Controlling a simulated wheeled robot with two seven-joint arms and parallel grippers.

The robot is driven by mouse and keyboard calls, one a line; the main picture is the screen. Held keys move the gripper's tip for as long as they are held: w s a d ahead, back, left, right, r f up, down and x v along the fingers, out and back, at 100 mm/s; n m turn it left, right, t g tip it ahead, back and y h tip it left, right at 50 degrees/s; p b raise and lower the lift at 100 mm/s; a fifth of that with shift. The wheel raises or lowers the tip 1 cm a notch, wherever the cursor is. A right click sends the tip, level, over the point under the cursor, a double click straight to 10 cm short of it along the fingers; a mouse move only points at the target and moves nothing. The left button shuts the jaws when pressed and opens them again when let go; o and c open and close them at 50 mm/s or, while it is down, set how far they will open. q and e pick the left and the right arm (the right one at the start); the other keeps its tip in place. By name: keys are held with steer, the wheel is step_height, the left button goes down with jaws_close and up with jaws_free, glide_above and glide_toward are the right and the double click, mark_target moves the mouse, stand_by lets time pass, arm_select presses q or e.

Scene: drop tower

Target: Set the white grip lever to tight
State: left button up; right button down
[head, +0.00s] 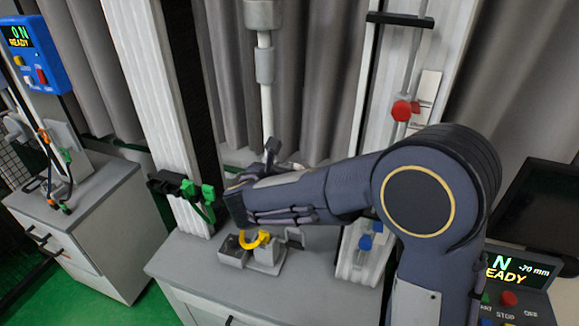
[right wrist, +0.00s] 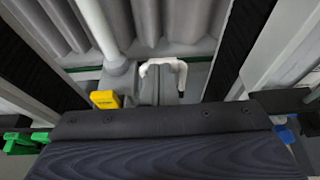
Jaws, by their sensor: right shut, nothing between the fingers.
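The white grip lever (right wrist: 163,66) shows in the right wrist view as a U-shaped white handle around a grey block, beyond the edge of my gripper. In the head view my right arm hides most of it; whether a small pale piece just above the forearm belongs to it I cannot tell. Its setting cannot be read. My right gripper (head: 238,206) is shut and empty, in front of the tower base above the cabinet. In the right wrist view its dark body (right wrist: 165,145) fills the bottom, apart from the lever. My left gripper is not in view.
A yellow curved piece (head: 258,241) sits on a grey fixture below my gripper. Green clamps (head: 205,196) are at its left, a blue-topped part (head: 366,242) at its right. A pale vertical rod (head: 266,100) stands behind. A control panel (head: 517,275) reads READY at lower right.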

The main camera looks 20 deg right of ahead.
arm_select(q)
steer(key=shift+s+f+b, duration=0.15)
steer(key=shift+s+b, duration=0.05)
steer(key=shift+b, duration=0.1)
arm_select(e)
step_height(320, 180, up, 10)
steer(key=s+a, duration=0.1)
steer(key=shift+s, duration=0.3)
steer(key=shift+r, duration=0.1)
steer(key=shift+s, duration=0.1)
